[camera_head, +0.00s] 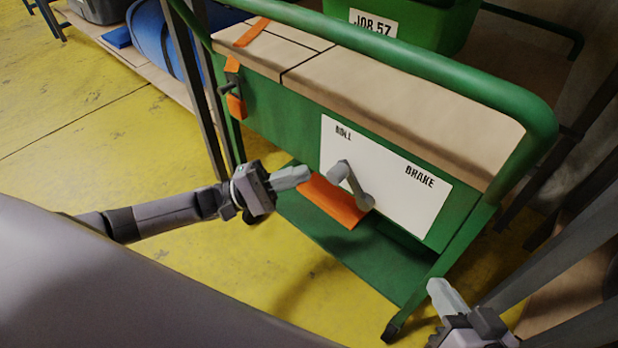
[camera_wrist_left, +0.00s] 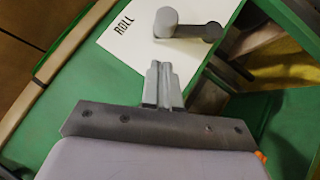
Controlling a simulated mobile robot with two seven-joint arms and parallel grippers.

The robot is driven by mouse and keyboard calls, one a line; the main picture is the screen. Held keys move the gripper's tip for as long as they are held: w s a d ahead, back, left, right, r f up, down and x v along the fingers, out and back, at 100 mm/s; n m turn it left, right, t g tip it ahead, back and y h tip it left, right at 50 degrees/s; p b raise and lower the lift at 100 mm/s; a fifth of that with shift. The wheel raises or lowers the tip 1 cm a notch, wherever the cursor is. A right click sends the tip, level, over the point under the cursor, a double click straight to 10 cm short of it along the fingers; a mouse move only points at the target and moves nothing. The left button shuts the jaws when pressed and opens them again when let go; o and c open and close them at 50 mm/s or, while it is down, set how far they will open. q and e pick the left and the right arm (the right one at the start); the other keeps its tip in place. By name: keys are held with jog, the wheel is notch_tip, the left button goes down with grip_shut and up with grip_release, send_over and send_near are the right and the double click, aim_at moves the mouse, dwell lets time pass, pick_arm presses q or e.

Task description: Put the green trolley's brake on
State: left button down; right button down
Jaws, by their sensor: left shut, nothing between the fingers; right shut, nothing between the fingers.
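The green trolley (camera_head: 412,72) stands before me with a white plate (camera_head: 395,160) marked ROLL at its left and BRAKE at its right. A grey brake lever (camera_head: 354,185) with a round knob is on the plate; the knob end points up and left, towards ROLL. It also shows in the left wrist view (camera_wrist_left: 190,30). My left gripper (camera_head: 306,174) is shut and empty, left of the knob; in the left wrist view its fingertips (camera_wrist_left: 158,68) are close to the knob with a gap visible. My right gripper (camera_head: 436,286) is shut and empty at lower right, away from the lever.
An orange piece (camera_head: 333,203) sits just left of and below the lever. Dark frame legs (camera_head: 555,255) stand close by my right gripper. The yellow floor (camera_head: 60,120) at left is clear.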

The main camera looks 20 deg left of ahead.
pick_arm(q)
jog(key=shift+s+d+r, duration=0.2)
jog(key=shift+d+r, duration=0.1)
jog(key=shift+d, duration=0.3)
jog(key=shift+s+d+r, duration=0.15)
jog(key=shift+d+r, duration=0.15)
jog(key=shift+d, duration=0.25)
jog(key=shift+s+d+r, duration=0.2)
jog(key=shift+d+r, duration=0.1)
jog(key=shift+d, duration=0.3)
